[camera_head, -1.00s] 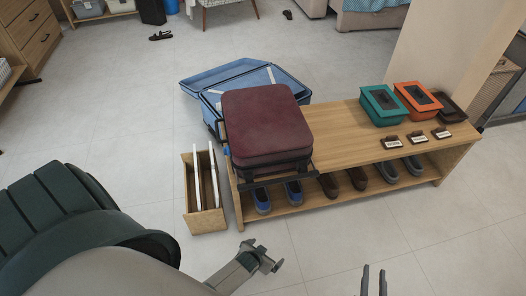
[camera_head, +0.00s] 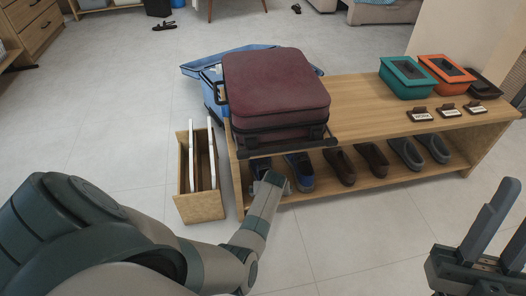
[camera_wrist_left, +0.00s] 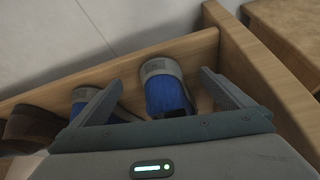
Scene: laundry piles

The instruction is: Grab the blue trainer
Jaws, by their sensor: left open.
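Two blue trainers stand on the lower shelf of the wooden bench, near its left end. The left one (camera_head: 259,164) is partly hidden by my left gripper (camera_head: 270,181); the other (camera_head: 301,171) is just right of it. In the left wrist view, one blue trainer with a grey end (camera_wrist_left: 168,95) lies between the open, empty fingers of my left gripper (camera_wrist_left: 160,80). The second trainer (camera_wrist_left: 80,100) is partly behind the left finger. Contact cannot be told. My right gripper (camera_head: 515,205) is open and empty at the lower right, away from the bench.
The bench (camera_head: 365,107) carries a maroon suitcase (camera_head: 275,92) above the trainers. Brown shoes (camera_head: 340,166) and grey shoes (camera_head: 406,153) share the lower shelf. A wooden box (camera_head: 200,208) with white panels stands close left. Floor in front is clear.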

